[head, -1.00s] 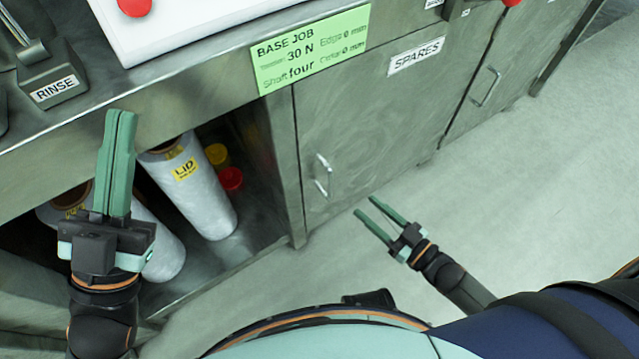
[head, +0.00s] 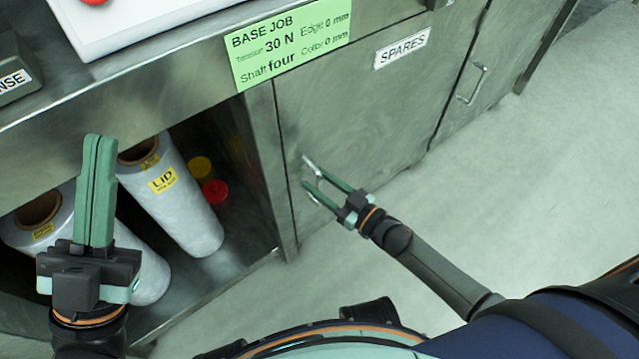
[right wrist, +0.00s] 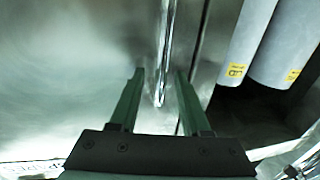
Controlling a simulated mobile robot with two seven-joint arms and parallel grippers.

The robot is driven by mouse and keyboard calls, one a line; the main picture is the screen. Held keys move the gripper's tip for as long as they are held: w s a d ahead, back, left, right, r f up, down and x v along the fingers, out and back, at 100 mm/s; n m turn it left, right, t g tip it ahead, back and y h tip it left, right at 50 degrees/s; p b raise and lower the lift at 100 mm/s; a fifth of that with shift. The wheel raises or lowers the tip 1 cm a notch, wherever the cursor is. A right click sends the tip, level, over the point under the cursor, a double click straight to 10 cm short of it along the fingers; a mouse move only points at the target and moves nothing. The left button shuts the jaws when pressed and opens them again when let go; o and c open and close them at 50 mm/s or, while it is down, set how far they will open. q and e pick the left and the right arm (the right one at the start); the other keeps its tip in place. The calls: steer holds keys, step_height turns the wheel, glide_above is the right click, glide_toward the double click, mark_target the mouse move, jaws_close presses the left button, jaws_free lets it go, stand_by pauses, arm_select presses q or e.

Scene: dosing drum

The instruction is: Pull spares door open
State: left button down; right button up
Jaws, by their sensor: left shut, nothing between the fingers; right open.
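The spares door (head: 375,110) is a grey metal panel with a white SPARES label (head: 402,48); it looks closed. Its vertical bar handle (head: 311,165) is at the door's left side, partly hidden by my right gripper in the head view. My right gripper (head: 313,182) is open at the handle. In the right wrist view the handle (right wrist: 164,60) runs down between its two green fingers (right wrist: 158,78); I cannot tell whether they touch it. My left gripper (head: 99,140) is shut and empty, in front of the open shelf on the left.
An open compartment left of the door holds white rolls (head: 180,205) with LID tags, a yellow cap (head: 200,166) and a red cap (head: 215,192). A green job card (head: 290,45) hangs above. Another handled door (head: 472,84) is to the right. The floor (head: 520,170) in front is clear.

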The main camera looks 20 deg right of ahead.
steer(key=shift+w+a, duration=0.1)
steer(key=shift+c, duration=0.4)
jaws_close()
stand_by(1.0)
